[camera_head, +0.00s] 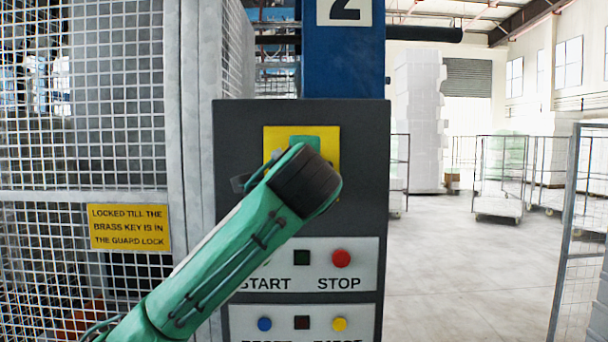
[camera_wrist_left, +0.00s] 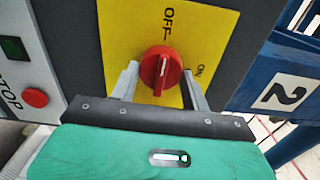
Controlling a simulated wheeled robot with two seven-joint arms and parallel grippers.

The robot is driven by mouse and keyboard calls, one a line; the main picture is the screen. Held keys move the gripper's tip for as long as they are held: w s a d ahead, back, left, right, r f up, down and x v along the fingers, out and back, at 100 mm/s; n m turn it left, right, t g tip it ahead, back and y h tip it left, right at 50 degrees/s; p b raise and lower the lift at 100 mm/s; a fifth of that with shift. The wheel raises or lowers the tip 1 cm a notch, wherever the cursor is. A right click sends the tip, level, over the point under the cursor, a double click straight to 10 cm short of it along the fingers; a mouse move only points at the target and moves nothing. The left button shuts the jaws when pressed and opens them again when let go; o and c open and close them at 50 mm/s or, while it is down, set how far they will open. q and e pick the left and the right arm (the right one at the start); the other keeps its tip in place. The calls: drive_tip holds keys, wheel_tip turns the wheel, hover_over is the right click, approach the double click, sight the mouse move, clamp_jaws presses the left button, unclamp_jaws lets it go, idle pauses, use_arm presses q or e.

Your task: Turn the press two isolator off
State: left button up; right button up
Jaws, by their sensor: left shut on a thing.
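The press two isolator is a red round knob (camera_wrist_left: 161,70) with a white line, on a yellow plate (camera_wrist_left: 110,30) marked OFF and ON in the left wrist view. The white line points up the picture, in line with the OFF mark; the ON mark is off to its right. My left gripper (camera_wrist_left: 160,76) has one grey finger on each side of the knob and is shut on it. In the head view the yellow plate (camera_head: 331,150) shows around my left arm, which hides the knob. My right gripper is not in view.
Below the plate on the dark panel (camera_head: 232,130) are START, a red STOP button (camera_head: 341,258) and blue (camera_head: 264,324) and yellow (camera_head: 340,324) buttons. A mesh guard (camera_head: 90,130) with a yellow sign (camera_head: 129,228) stands left. Open floor (camera_head: 450,270) and mesh trolleys (camera_head: 498,180) lie right.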

use_arm(q)
drive_tip(key=shift+n, duration=0.3)
drive_tip(key=o, duration=1)
drive_tip(key=shift+a, duration=0.1)
drive_tip(key=shift+s, duration=0.1)
drive_tip(key=s+b, duration=0.5)
drive_tip(key=s, duration=0.8)
drive_tip(key=shift+s, duration=0.25)
